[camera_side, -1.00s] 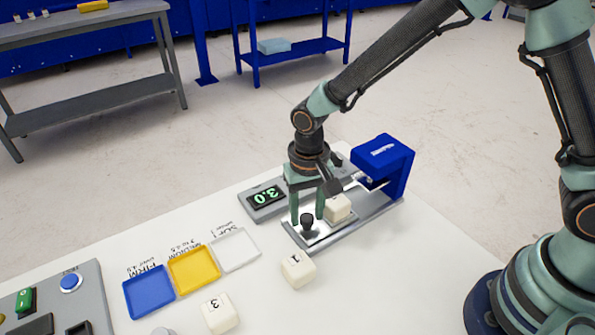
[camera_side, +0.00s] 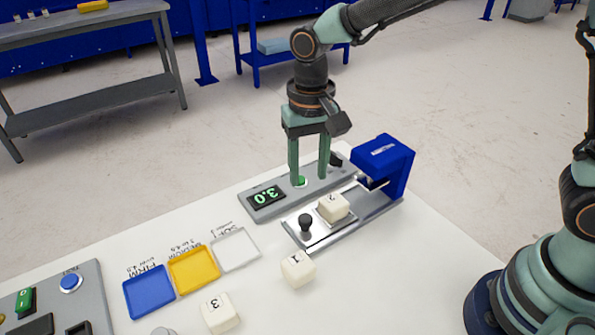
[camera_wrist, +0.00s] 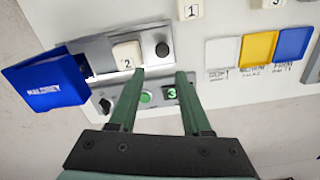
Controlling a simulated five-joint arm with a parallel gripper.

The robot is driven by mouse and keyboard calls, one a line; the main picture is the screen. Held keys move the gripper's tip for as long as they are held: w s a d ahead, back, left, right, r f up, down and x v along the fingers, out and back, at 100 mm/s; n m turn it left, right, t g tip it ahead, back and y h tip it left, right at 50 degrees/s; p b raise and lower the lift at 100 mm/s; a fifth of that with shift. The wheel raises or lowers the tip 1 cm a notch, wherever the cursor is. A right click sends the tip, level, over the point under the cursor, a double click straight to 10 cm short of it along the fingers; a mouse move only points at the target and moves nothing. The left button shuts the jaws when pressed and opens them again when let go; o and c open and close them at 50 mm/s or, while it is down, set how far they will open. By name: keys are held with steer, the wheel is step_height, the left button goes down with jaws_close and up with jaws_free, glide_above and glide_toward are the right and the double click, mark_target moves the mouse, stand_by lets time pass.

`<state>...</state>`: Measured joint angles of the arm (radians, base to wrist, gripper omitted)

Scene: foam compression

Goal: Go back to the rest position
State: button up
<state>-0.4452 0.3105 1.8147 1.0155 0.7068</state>
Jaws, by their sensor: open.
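My gripper (camera_side: 308,182) is open and empty, with its fingers pointing down above the grey panel with the green button. In the wrist view my gripper (camera_wrist: 158,73) has its two fingers apart, with the panel's green button (camera_wrist: 145,97) between them. Foam block 2 (camera_side: 334,207) sits on the metal slide of the blue tester (camera_side: 385,158), clear of the fingers. It also shows in the wrist view (camera_wrist: 127,52). The black knob (camera_side: 306,222) stands at the slide's near end.
Block 1 (camera_side: 298,268) and block 3 (camera_side: 220,313) stand on the white table. White (camera_side: 235,249), yellow (camera_side: 193,270) and blue (camera_side: 149,292) trays lie empty to the left. A grey control box (camera_side: 60,300) is at the lower left. The air above the trays is free.

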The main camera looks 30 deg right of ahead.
steer(key=shift+r, duration=0.55)
steer(key=s+d+r+n+t, duration=0.1)
steer(key=s+d+r, duration=0.3)
steer(key=d, duration=0.5)
steer(key=s+d+r+n+t, duration=0.2)
steer(key=s+d+r+t, duration=0.2)
steer(key=d, duration=0.4)
steer(key=shift+s+d+r+t, duration=0.3)
steer(key=shift+d+r, duration=0.05)
steer(key=shift+r, duration=0.1)
